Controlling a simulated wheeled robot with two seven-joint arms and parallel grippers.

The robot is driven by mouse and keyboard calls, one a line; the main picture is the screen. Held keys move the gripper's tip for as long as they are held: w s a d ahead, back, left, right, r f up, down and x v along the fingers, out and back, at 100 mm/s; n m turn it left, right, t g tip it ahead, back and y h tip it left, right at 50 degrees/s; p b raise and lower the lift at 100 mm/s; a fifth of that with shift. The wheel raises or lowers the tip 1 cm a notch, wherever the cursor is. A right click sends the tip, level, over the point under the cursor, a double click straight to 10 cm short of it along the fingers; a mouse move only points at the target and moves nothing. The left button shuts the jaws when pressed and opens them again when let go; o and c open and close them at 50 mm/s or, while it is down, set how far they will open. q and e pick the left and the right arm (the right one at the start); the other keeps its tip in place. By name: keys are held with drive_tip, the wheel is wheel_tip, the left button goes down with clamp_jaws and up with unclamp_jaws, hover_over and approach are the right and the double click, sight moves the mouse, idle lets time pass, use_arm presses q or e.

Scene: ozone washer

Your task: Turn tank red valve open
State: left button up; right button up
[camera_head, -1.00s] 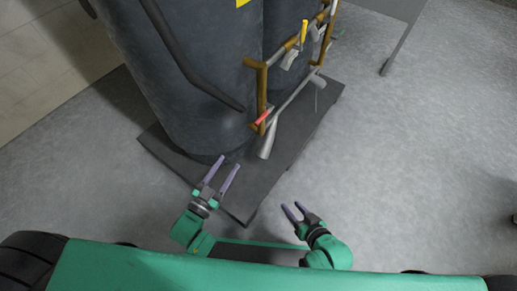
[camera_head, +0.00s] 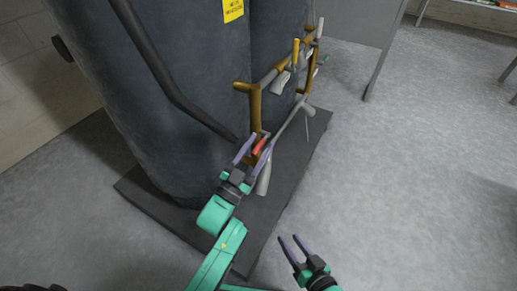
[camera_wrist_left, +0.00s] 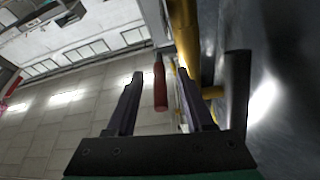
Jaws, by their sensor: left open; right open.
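The red valve handle (camera_head: 259,146) sits low on the brass pipework at the front of the dark tank. My left gripper (camera_head: 252,151) is open, and in the head view its fingertips overlap the handle. In the left wrist view the red handle (camera_wrist_left: 160,86) hangs between the two open fingers (camera_wrist_left: 160,84), nearer the left one; I cannot tell whether they touch. A brass pipe (camera_wrist_left: 184,35) runs beside the right finger. My right gripper (camera_head: 290,244) is open and empty, low over the floor to the right.
The large dark tank (camera_head: 180,80) stands on a dark base plate (camera_head: 275,205). A yellow-handled valve (camera_head: 296,50) and grey pipes lie farther up. A grey panel on legs (camera_head: 365,35) stands behind. The floor to the right is clear.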

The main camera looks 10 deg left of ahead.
use_arm(q)
clamp_jaws()
idle(1.5)
